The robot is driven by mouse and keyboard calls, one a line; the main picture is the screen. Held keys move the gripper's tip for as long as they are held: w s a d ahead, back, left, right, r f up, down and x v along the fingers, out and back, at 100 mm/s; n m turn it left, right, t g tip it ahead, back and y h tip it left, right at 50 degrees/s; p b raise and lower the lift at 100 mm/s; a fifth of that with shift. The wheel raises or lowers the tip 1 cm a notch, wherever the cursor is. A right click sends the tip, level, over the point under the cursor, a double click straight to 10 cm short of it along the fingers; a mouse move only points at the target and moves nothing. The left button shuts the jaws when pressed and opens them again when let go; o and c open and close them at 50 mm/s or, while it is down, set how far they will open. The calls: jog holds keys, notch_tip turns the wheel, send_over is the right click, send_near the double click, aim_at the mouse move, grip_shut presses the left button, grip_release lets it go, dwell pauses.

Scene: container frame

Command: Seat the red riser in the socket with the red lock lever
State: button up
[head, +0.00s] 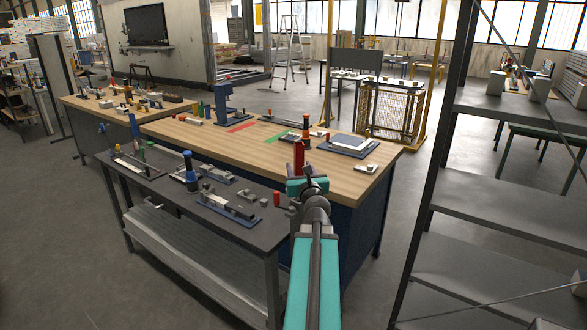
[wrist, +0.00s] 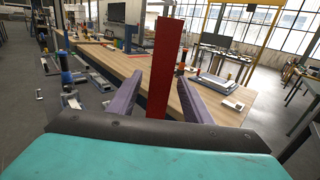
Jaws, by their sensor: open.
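A tall red block, which looks like the red riser (head: 298,158), stands upright just above my gripper (head: 304,180) in the head view. In the wrist view the red riser (wrist: 163,65) shows between the two purple fingers of my gripper (wrist: 160,74), with a gap on each side. My gripper is open. The riser's lower end is hidden behind my gripper. Blue-based fixtures (head: 228,206) lie on the dark bench to the left. They are too small to tell which is the socket with the red lock lever.
The dark bench (head: 160,189) adjoins a wood-topped bench (head: 200,136). A small red piece (head: 277,198) and a black-and-blue upright tool (head: 190,172) stand on the dark bench. A blue press (head: 228,108) stands behind. Metal shelving (head: 480,205) is close on the right.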

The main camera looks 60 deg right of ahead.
jog(key=shift+w+d, duration=0.2)
jog(key=shift+d, duration=0.05)
jog(key=shift+s+d, duration=0.15)
jog(key=shift+w, duration=0.2)
grip_shut()
jog(key=shift+r, duration=0.15)
